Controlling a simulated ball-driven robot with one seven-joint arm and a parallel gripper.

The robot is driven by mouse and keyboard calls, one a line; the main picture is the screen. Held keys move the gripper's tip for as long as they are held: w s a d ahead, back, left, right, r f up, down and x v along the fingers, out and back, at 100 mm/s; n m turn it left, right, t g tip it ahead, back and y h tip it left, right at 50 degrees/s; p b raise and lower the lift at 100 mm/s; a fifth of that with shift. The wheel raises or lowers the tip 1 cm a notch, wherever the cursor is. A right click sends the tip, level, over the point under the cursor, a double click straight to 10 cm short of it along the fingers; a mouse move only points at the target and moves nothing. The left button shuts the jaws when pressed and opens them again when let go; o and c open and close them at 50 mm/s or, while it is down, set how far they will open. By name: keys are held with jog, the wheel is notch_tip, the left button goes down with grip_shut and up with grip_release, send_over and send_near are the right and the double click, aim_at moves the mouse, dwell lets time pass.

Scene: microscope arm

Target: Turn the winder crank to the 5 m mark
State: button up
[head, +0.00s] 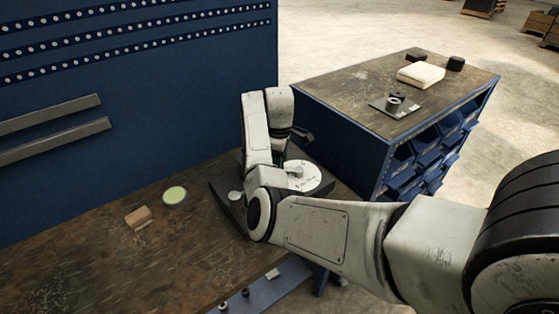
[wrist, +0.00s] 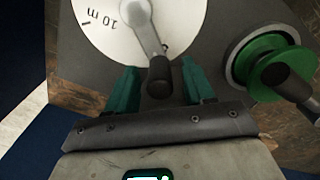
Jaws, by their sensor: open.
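The winder has a white dial (wrist: 105,30) with a "10 m" mark at its left; the dial also shows in the head view (head: 308,181), partly behind my arm. A grey metal crank (wrist: 147,28) crosses the dial and ends in a black knob (wrist: 159,76). My gripper (wrist: 159,72) is open, its green fingers on either side of the knob with gaps showing. I cannot tell how deep the knob sits between them. The 5 m mark is not visible. In the head view the fingers are hidden by my arm.
A green spool (wrist: 265,60) with a dark handle stands right of the dial in the wrist view. On the wooden bench (head: 80,245) lie a tan block (head: 138,216) and a pale green round dish (head: 174,195). A blue cabinet (head: 345,140) with bins stands behind right.

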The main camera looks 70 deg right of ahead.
notch_tip(320, 180, up, 11)
jog(key=shift+f, duration=0.1)
dwell(0.3)
dwell(0.5)
